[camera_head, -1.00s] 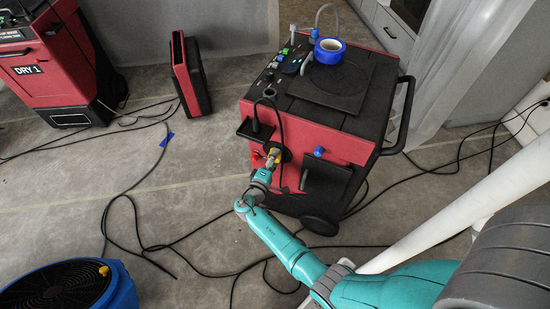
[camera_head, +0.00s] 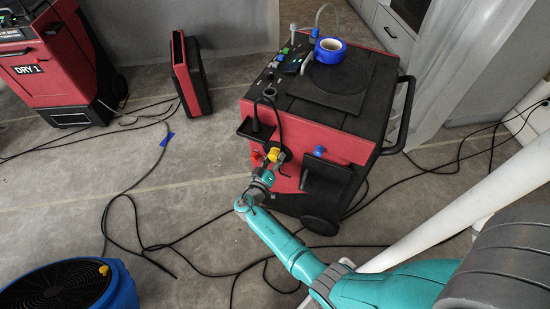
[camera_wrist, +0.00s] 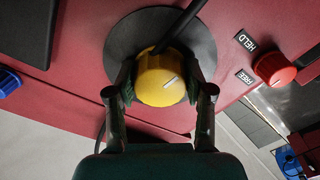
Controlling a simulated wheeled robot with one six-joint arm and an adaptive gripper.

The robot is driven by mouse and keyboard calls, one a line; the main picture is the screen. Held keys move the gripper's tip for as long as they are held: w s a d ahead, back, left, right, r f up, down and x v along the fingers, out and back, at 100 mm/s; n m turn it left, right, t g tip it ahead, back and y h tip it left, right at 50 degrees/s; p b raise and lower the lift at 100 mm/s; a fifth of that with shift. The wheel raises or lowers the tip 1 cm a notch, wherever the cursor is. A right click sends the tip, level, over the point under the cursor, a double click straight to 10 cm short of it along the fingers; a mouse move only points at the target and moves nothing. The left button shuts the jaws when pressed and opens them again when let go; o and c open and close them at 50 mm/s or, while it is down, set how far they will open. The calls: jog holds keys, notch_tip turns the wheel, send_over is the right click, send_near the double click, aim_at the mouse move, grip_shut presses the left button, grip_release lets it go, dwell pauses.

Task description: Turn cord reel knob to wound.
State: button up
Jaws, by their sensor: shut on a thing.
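A yellow knob (camera_head: 274,154) sits on the red front panel of the dark-topped machine. In the wrist view the knob (camera_wrist: 158,82) is round, with a white pointer line aimed right and slightly up, on a black disc (camera_wrist: 120,45). A black cord (camera_wrist: 181,25) crosses the disc's upper part to the knob's edge. My gripper (camera_wrist: 160,90) is shut on the knob, one finger on each side. In the head view my gripper (camera_head: 268,168) is at the panel, its fingertips too small to make out. No "wound" label is readable.
A red knob (camera_wrist: 275,69) beside HELD and FREE labels is right of the yellow knob in the wrist view. A blue knob (camera_wrist: 8,82) is at left. Cables cross the floor. A blue fan (camera_head: 70,287) stands at lower left.

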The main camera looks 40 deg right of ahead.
jog(key=m, duration=0.7)
jog(key=shift+a+f, duration=0.1)
jog(key=m, duration=0.3)
jog(key=shift+w+m, duration=0.1)
jog(key=shift+m, duration=2.2)
jog(key=o, duration=1.2)
jog(key=shift+c, duration=0.2)
jog(key=v, duration=1.2)
